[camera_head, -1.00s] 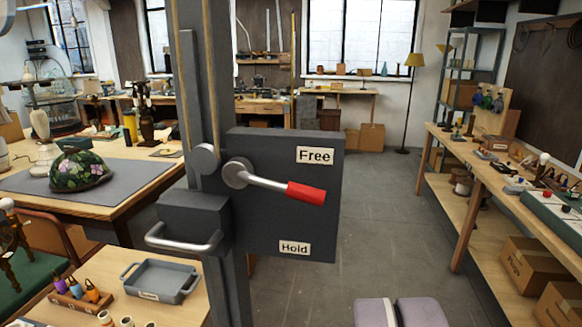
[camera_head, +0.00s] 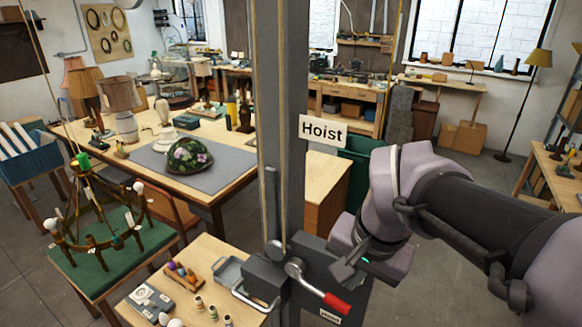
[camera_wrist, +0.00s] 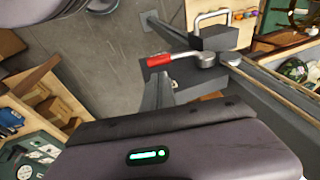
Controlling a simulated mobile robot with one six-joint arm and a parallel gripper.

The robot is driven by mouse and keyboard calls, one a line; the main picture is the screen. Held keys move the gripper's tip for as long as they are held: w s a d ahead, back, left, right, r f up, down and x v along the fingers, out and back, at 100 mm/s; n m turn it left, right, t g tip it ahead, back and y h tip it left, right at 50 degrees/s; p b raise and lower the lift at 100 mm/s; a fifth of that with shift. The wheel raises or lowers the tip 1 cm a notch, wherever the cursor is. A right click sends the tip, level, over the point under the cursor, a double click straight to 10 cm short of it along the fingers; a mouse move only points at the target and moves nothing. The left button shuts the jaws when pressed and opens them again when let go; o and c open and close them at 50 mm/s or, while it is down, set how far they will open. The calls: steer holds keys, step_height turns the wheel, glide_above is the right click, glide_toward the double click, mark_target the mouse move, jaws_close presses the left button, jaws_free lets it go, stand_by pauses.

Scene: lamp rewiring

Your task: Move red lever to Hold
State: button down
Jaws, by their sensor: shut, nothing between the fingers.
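The red lever (camera_head: 335,303) is a metal arm with a red grip, on the dark box (camera_head: 358,302) of the hoist post (camera_head: 279,120). It points right and down in the head view. The Hold label (camera_head: 330,317) shows partly below the red grip; the Free label is hidden behind my arm. My gripper (camera_head: 345,270) is shut and empty, just above the lever and in front of the box, apart from the red grip.
A metal handle (camera_head: 255,303) sticks out left of the lever. A small table (camera_head: 215,250) with a grey tray (camera_head: 228,270) stands left of the post. A Hoist sign (camera_head: 323,131) is on the post. Grey floor is open at the right.

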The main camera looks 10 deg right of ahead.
mark_target(338, 301)
steer(key=x, duration=0.9)
steer(key=shift+w+d+f, duration=0.1)
steer(key=shift+d, duration=0.05)
steer(key=shift+f, duration=0.1)
